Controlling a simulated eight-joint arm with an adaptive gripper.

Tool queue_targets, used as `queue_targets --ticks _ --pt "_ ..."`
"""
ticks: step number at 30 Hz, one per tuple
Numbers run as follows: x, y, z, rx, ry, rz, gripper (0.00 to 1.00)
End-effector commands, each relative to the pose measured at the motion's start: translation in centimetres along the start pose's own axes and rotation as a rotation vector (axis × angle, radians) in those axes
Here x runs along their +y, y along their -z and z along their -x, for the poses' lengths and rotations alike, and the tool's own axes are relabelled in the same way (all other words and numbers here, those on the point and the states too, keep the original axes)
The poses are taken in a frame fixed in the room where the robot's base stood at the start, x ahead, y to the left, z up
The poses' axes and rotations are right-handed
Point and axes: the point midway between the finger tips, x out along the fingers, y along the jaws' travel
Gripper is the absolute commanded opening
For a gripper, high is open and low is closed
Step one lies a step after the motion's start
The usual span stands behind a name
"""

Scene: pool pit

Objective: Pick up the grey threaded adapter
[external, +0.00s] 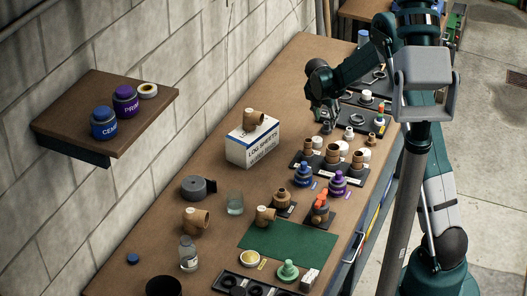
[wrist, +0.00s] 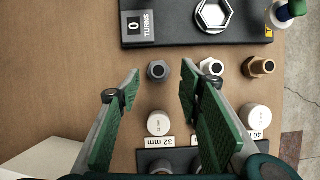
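The grey threaded adapter (wrist: 158,70) stands on the brown bench top in the wrist view, with its round opening facing up. It lies in the gap between the fingertips of my gripper (wrist: 160,74), closer to the left finger. The gripper is open, and its green pads are apart with nothing held. In the external view the grey adapter (external: 327,128) shows just below my gripper (external: 325,112), which points down at the far part of the bench. The height between fingertips and adapter is hard to tell.
A white fitting (wrist: 211,68) stands close beside the right finger, and a brown fitting (wrist: 260,67) is further right. A white cap (wrist: 160,122) stands nearer, by the 32 mm label. A dark board (wrist: 180,28) lies beyond. Bare bench is to the left.

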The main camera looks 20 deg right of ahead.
Motion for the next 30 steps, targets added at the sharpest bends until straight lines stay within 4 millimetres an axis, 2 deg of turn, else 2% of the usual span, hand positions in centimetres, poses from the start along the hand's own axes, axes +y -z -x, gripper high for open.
queue_targets --ticks 14,30 --pt "0.1 -0.1 -0.6 0.000 0.000 0.000 0.36" --pt "0.2 -0.4 -5.0 0.000 0.000 0.000 0.36"
